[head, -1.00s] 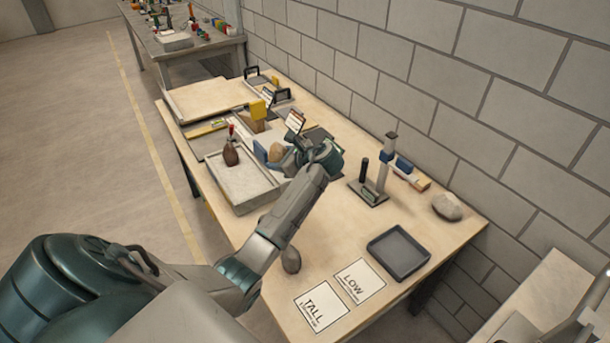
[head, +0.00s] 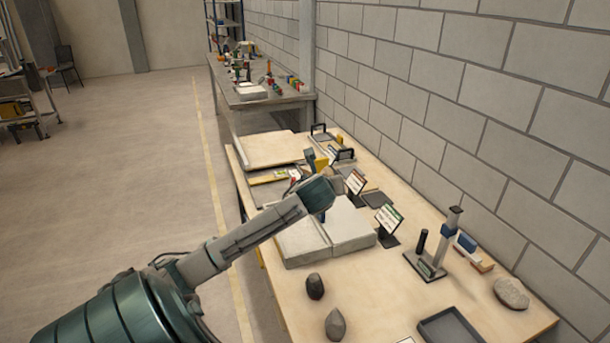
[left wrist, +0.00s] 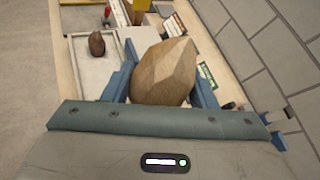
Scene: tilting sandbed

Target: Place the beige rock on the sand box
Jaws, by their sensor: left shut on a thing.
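In the left wrist view the beige rock (left wrist: 163,74) is faceted and sits between the blue fingers of my left gripper (left wrist: 160,85), which is shut on it. In the head view my left gripper (head: 323,212) is over the back part of the sand box (head: 305,258); the gripper hides the rock there. The sand box is a pale, shallow tray. It also shows in the left wrist view (left wrist: 88,82), left of the held rock, with a dark brown rock (left wrist: 97,43) on its sand. My right gripper is not in view.
Two dark rocks (head: 315,287) (head: 335,325) lie in front of the sand box. A sign stand (head: 387,222), an upright gauge (head: 440,245), a grey rock (head: 511,293) and a black tray (head: 458,328) are to the right. A block wall runs along the table's right side.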

